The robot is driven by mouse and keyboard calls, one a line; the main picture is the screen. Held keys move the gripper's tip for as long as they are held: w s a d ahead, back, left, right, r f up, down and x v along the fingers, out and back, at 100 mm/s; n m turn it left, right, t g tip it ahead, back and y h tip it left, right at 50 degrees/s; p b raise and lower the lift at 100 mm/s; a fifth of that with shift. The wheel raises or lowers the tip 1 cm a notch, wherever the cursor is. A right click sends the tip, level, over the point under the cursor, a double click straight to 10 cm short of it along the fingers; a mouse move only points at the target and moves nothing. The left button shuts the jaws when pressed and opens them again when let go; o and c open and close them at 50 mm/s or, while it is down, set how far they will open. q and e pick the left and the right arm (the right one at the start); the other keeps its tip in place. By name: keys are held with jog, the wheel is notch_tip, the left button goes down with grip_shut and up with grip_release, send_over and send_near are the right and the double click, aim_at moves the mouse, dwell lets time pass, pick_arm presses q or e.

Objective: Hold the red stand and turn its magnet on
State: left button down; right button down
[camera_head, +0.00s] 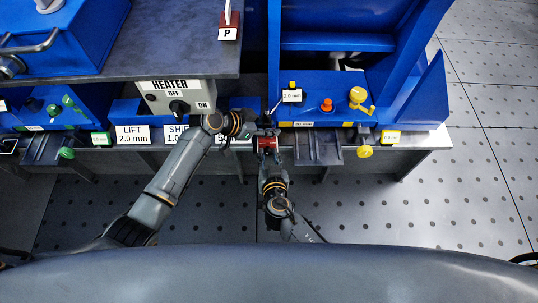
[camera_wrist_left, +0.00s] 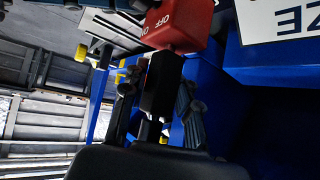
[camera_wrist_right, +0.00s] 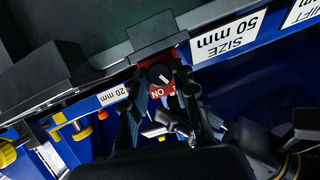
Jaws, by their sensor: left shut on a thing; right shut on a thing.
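The red stand (camera_head: 267,143) is a small red block between my two grippers at the bench's front edge. In the left wrist view the red block (camera_wrist_left: 180,22) shows OFF and ON lettering. My left gripper (camera_head: 262,124) is shut on a black upright part (camera_wrist_left: 160,85) joined to the red block. In the right wrist view the dark round knob (camera_wrist_right: 160,74) with a white mark sits on the red face, with ON lettering beside it. My right gripper (camera_head: 268,160) comes from the front, its fingers closed around the knob. The fingers partly hide the red face.
A grey heater box (camera_head: 176,97) stands to the left. A blue machine frame (camera_head: 350,60) with yellow and orange knobs (camera_head: 327,105) stands to the right. White label plates (camera_head: 132,135) line the front edge. The perforated floor (camera_head: 450,210) is clear at right.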

pick_arm(q)
jog(key=shift+w+a, duration=0.1)
jog(key=shift+a, duration=0.1)
pick_arm(e)
jog(key=shift+n+h, duration=0.9)
jog(key=shift+n, duration=0.2)
jog(key=c, duration=1.1)
grip_release()
jog(key=shift+o, duration=0.2)
jog(key=v, duration=1.2)
jog(key=shift+f, duration=0.1)
pick_arm(q)
jog(key=c, duration=0.9)
grip_release()
jog(key=shift+d, duration=0.1)
